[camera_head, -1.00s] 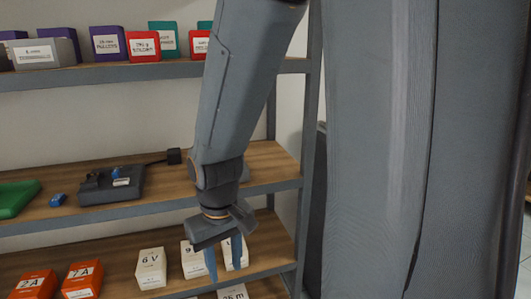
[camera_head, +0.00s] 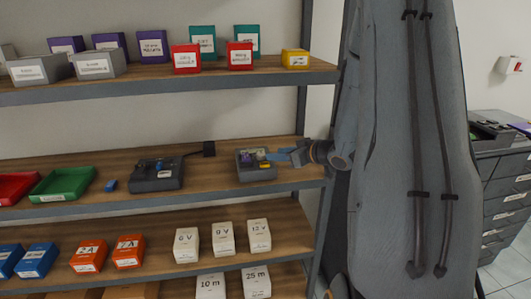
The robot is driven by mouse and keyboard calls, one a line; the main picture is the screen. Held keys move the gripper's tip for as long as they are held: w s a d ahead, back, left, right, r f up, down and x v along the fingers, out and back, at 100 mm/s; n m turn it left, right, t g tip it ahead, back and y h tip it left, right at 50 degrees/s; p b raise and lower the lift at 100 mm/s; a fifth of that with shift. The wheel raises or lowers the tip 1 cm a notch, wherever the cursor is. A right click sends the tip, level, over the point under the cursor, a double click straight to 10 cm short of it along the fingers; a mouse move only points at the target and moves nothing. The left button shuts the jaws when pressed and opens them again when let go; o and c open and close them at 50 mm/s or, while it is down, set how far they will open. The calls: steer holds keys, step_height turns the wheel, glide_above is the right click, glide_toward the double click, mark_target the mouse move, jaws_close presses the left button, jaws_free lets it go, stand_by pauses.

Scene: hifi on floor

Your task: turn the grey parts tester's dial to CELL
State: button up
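Two grey devices stand on the middle shelf, and I cannot tell for certain which one is the parts tester. A small grey box (camera_head: 244,176) stands toward the right end, with purple, yellow and blue parts on its top. A darker grey unit (camera_head: 157,185) with a cable stands to its left. My gripper (camera_head: 272,157) reaches in from the right, with its blue fingertips at the right upper side of the small grey box. Contact and finger gap are too small to make out. No dial marking is readable.
The shelf (camera_head: 228,196) holds green (camera_head: 64,184) and red trays to the left. White boxes (camera_head: 223,238) and orange boxes stand on the shelf below; coloured boxes stand above. A shelf post (camera_head: 322,215) stands close to my arm.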

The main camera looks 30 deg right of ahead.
mark_target(262, 154)
steer(key=shift+p+x, duration=0.9)
steer(key=shift+x, duration=2.9)
steer(key=shift+a, duration=0.1)
steer(key=c, duration=0.8)
